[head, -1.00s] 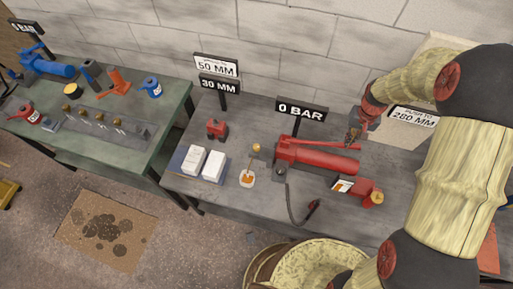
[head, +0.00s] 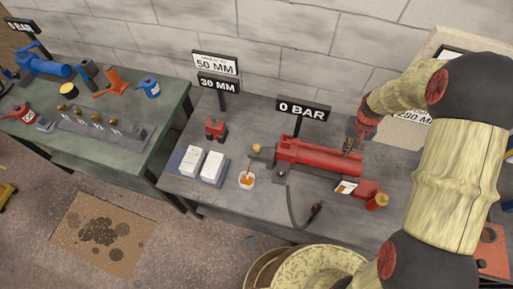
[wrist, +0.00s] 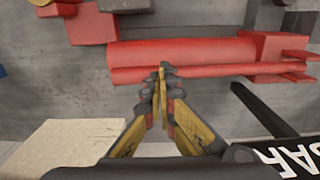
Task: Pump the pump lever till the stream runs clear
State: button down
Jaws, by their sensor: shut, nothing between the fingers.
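The red hand pump (head: 318,158) lies on the grey bench, a long cylinder with its lever along it. In the wrist view the lever (wrist: 135,74) is a thin red bar beside the pump cylinder (wrist: 190,51). My gripper (head: 349,147) is at the lever's right part in the head view. In the wrist view its fingertips (wrist: 162,72) are together and overlap the lever; I cannot tell if they touch it. A thin stream falls at the pump's left end into a small white cup (head: 246,183) with orange contents.
A "0 BAR" sign (head: 302,108) stands behind the pump, and its post and edge are close in the wrist view. A black hose (head: 302,215) lies in front. White boxes (head: 213,167) and a small red jack (head: 215,129) stand left. A green bench is further left.

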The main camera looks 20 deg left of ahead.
notch_tip(320, 180, up, 8)
jog(key=p, duration=0.4)
jog(key=shift+f, duration=0.15)
dwell(0.3)
jog(key=shift+f+b, duration=2.35)
jog(key=shift+f, duration=2.05)
notch_tip(320, 180, up, 9)
jog(key=p, duration=0.5)
jog(key=shift+p, duration=0.3)
jog(key=shift+f, duration=0.15)
jog(key=shift+r+p, duration=1.7)
jog(key=shift+r, duration=0.8)
